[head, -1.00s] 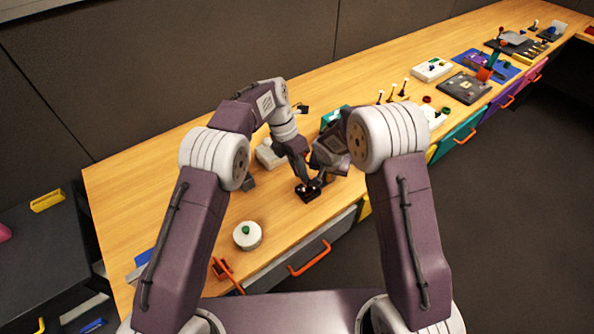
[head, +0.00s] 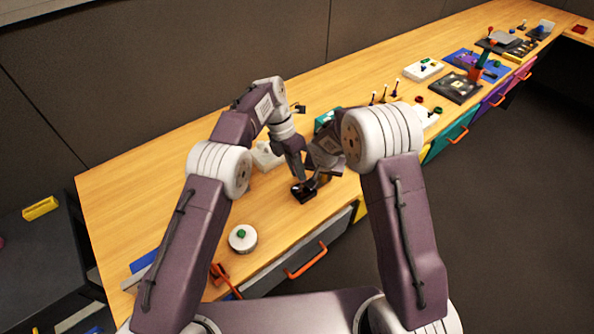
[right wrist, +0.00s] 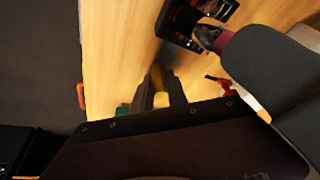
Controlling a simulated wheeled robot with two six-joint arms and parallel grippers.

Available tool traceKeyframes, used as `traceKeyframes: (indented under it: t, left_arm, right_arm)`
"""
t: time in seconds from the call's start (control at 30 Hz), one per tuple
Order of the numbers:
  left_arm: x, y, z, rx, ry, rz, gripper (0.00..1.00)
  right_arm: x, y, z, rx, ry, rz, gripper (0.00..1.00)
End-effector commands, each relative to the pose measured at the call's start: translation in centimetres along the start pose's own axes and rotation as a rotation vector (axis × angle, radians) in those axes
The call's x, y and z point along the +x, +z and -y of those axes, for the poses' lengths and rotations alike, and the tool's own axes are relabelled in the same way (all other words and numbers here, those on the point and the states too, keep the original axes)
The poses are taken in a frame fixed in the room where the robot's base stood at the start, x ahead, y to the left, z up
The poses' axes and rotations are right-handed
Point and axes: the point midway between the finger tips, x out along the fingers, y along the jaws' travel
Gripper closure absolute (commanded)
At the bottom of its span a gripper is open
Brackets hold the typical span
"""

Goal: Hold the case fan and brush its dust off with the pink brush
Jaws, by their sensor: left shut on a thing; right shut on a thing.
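The case fan (head: 303,192) is a small black square piece low over the front part of the wooden bench. It also shows at the top of the right wrist view (right wrist: 178,22). My left gripper (head: 302,182) is shut on it from above; its arm covers part of the fan. My right gripper (head: 322,179) is just right of the fan, partly hidden by my right arm. In the right wrist view its fingers (right wrist: 160,85) are close together. The pink brush does not show clearly; the grip on it is mostly hidden, and I cannot tell whether it touches the fan.
A white round pot with a green knob (head: 242,238) stands at the front left of the bench (head: 120,215). A pale box (head: 267,155) is behind my left gripper. Panels and knobs fill the far right. An orange-handled drawer (head: 305,260) is below the front edge.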

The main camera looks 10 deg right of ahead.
Motion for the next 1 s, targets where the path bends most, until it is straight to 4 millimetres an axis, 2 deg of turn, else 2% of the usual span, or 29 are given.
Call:
traceKeyframes:
  t: [0.03, 0.37, 1.0]
  left_arm:
    - [-0.3, 1.0, -0.7, -0.005, 0.023, 0.038, 1.00]
    - [-0.6, 1.0, -1.0, -0.010, 0.025, 0.038, 1.00]
    - [-1.6, -1.0, -3.0, -0.004, 0.022, 0.029, 1.00]
  right_arm:
    - [-0.1, 0.7, 0.4, -0.026, -0.001, 0.008, 1.00]
    - [0.0, 0.8, 0.2, -0.029, 0.003, 0.012, 1.00]
    - [0.1, 0.6, 0.1, -0.019, 0.003, 0.009, 1.00]
